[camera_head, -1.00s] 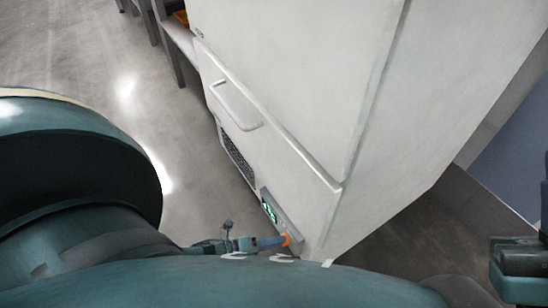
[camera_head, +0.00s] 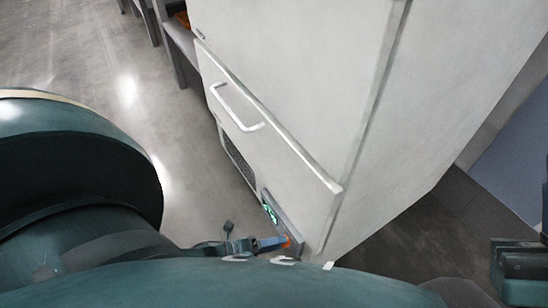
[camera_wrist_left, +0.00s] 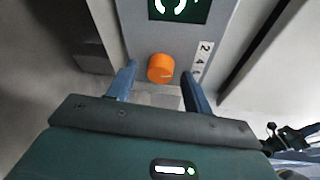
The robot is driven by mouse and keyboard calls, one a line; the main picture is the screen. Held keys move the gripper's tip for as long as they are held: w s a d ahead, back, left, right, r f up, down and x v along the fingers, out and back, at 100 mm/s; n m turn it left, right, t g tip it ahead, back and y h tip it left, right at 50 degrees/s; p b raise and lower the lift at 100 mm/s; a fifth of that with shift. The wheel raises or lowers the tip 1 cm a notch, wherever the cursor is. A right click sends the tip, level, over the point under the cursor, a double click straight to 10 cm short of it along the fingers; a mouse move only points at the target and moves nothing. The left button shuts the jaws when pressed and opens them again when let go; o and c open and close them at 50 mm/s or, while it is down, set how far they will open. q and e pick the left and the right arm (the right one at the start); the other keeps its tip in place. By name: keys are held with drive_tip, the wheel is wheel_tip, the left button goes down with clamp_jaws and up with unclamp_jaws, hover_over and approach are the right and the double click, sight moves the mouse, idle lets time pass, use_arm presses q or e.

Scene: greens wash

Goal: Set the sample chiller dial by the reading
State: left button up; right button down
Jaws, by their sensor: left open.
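The sample chiller (camera_head: 280,80) is a large white cabinet in the middle of the head view. A light label with the numbers 2 and 4 (camera_wrist_left: 203,58) is right of the dial. The display (camera_head: 270,213) also shows small in the head view; its reading is cut off or too small to read. My left gripper (camera_wrist_left: 158,80) is open, with one blue finger on each side of the dial; contact cannot be told.
A white bar handle (camera_head: 236,112) sticks out of the chiller's front. A grey shelf or table with an orange item (camera_head: 182,19) stands beyond it. Open floor (camera_head: 90,60) lies left of the chiller.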

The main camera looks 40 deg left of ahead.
use_arm(q)
drive_tip(key=p+v, duration=0.1)
drive_tip(key=v, duration=1.2)
drive_tip(key=shift+p, duration=0.4)
use_arm(e)
drive_tip(key=f+m+h, duration=0.2)
drive_tip(key=m+h, duration=0.1)
drive_tip(key=shift+w+a+f, duration=0.1)
drive_tip(key=shift+w, duration=0.3)
use_arm(q)
drive_tip(key=shift+s, duration=0.1)
use_arm(e)
drive_tip(key=shift+s, duration=0.1)
use_arm(q)
drive_tip(key=shift+a, duration=0.1)
